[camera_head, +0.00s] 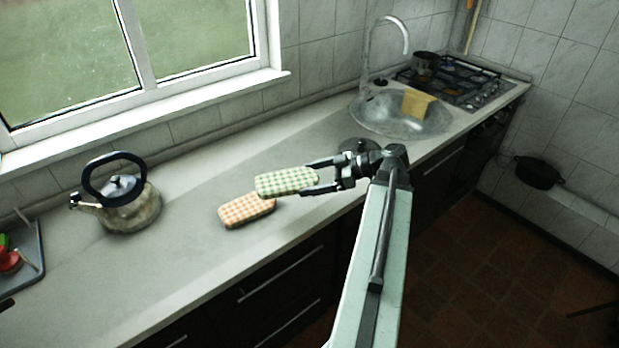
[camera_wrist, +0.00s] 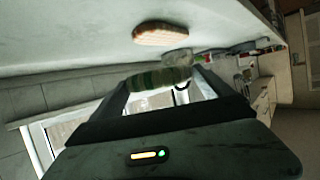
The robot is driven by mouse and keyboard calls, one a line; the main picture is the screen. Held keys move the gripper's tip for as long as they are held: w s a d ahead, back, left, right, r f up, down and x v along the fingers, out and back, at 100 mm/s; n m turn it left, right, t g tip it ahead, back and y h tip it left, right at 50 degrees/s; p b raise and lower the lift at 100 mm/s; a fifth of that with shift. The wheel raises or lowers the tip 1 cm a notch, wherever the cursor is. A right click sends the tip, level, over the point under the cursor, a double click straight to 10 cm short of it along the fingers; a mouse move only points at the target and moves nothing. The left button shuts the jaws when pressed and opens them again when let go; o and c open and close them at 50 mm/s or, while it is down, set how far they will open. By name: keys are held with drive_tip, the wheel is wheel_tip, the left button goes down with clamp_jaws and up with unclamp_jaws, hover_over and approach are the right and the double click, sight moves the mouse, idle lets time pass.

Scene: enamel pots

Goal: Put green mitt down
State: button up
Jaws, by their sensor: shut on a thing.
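The green checked mitt (camera_head: 287,182) is held by my gripper (camera_head: 318,178) over the counter. It also shows between the fingers in the wrist view (camera_wrist: 158,79). My gripper is shut on its right end in the head view. An orange checked mitt (camera_head: 247,210) lies flat on the counter, below and slightly left of the green one in the head view. It shows above the green mitt in the wrist view (camera_wrist: 160,33). The height of the green mitt above the counter is hard to judge.
A kettle (camera_head: 129,203) stands left on the pale counter (camera_head: 170,262). A tray (camera_head: 22,262) with small items is at the far left. A round sink (camera_head: 369,119) holding a yellow thing (camera_head: 416,104) is at the back right, before a gas hob (camera_head: 459,84). The counter around the kettle is clear.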

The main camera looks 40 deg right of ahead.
drive_tip(key=d+f+m+t+h+b, duration=0.1)
drive_tip(key=d+f+b, duration=0.1)
drive_tip(key=d, duration=0.7)
drive_tip(key=s+d+f+m+t+h+b, duration=0.1)
drive_tip(key=d+f+m+h+b, duration=0.1)
drive_tip(key=d, duration=0.7)
drive_tip(key=s+d+f+m+h+b, duration=0.1)
drive_tip(key=d+f+b, duration=0.1)
drive_tip(key=d, duration=0.7)
drive_tip(key=shift+s+d+f+m+t+h, duration=0.25)
drive_tip(key=shift+d+f+m+t+h, duration=0.1)
drive_tip(key=shift+f+t+h, duration=0.1)
drive_tip(key=shift+s+d, duration=0.2)
drive_tip(key=shift+d, duration=0.2)
drive_tip(key=b, duration=0.2)
hover_over(330, 181)
drive_tip(key=d, duration=0.1)
drive_tip(key=shift+s+f, duration=0.35)
drive_tip(key=shift+f, duration=0.35)
drive_tip(key=f+b, duration=0.2)
drive_tip(key=a+f+b, duration=0.1)
drive_tip(key=f+b, duration=0.1)
drive_tip(key=shift+w, duration=0.35)
drive_tip(key=shift+r+p, duration=0.2)
drive_tip(key=shift+p, duration=0.1)
drive_tip(key=shift+f, duration=0.2)
drive_tip(key=o, duration=1.1)
drive_tip(key=shift+r, duration=0.1)
